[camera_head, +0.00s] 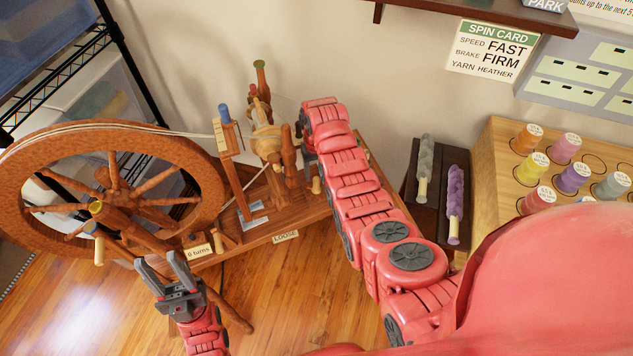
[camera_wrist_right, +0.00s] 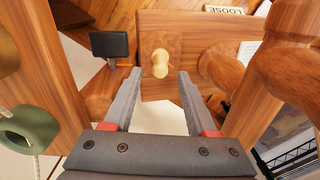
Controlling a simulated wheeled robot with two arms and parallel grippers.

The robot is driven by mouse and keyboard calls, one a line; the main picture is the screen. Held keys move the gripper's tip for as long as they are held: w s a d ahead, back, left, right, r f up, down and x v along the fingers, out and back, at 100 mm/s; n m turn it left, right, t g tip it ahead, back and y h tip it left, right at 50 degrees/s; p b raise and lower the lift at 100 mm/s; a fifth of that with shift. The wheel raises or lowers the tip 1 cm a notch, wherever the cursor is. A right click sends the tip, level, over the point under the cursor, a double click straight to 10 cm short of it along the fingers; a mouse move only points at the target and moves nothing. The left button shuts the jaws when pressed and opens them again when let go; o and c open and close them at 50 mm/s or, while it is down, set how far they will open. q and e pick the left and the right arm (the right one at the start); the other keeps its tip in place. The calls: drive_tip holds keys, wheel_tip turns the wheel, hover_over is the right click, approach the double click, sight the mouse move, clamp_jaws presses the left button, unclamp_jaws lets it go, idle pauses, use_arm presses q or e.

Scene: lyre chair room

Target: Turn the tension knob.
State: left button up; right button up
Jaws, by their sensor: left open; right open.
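A wooden spinning wheel (camera_head: 100,185) stands against the wall. A small pale wooden knob (camera_head: 316,186), which looks like the tension knob, sits at the right end of its base. In the right wrist view the knob (camera_wrist_right: 160,62) sticks out from a wooden block, just beyond and between the open fingertips of my right gripper (camera_wrist_right: 159,76). The fingers do not visibly touch it. In the head view my right arm mostly hides that gripper. My left gripper (camera_head: 165,268) is open and empty in front of the wheel, low at the left.
A "LOOSE" label (camera_head: 286,237) is on the base's front edge. A "SPIN CARD" sign (camera_head: 493,51) reads brake FIRM. In the wrist view a dark square plate (camera_wrist_right: 109,44) lies left of the knob and a rounded wooden part (camera_wrist_right: 218,66) right of it. Several spools fill a rack (camera_head: 490,160).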

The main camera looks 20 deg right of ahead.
sight(316, 178)
drive_tip(key=shift+f+b, duration=0.3)
drive_tip(key=shift+f, duration=2.15)
clamp_jaws()
